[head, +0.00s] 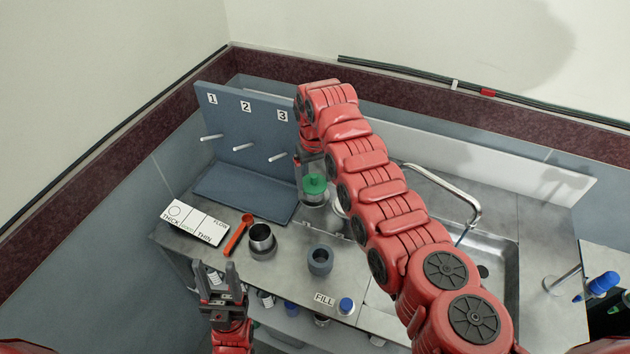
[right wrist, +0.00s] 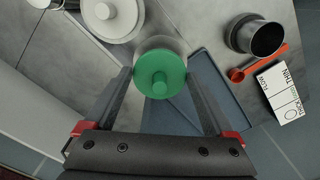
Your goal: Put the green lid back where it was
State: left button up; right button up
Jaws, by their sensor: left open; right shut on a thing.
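The green lid (head: 315,184) is a round disc with a knob, at the right end of the blue-grey board. In the right wrist view the green lid (right wrist: 160,72) sits between the fingers of my right gripper (right wrist: 160,85), which is shut on it. A clear, rounded jar (right wrist: 158,43) shows directly beneath or behind the lid; whether they touch cannot be told. My right gripper (head: 314,172) comes down from above in the head view. My left gripper (head: 215,268) is open and empty, in front of the counter's near edge.
A board with pegs numbered 1 to 3 (head: 245,130) stands behind. A metal cup (head: 261,240), an orange spoon (head: 238,234), a card (head: 194,222) and a grey ring-shaped holder (head: 320,260) are on the counter. A white-lidded round container (right wrist: 108,18) is beside the jar. The sink (head: 495,262) is right.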

aim_at(314, 184)
notch_tip(314, 184, down, 2)
jog(key=shift+f+p, duration=0.1)
jog(key=shift+p, duration=0.35)
jog(key=shift+f, duration=0.35)
jog(key=shift+f, duration=0.1)
jog(key=shift+f+b, duration=0.45)
jog(key=shift+b, duration=0.1)
jog(key=o, duration=1.2)
jog(key=shift+r, duration=0.1)
jog(key=shift+r, duration=0.15)
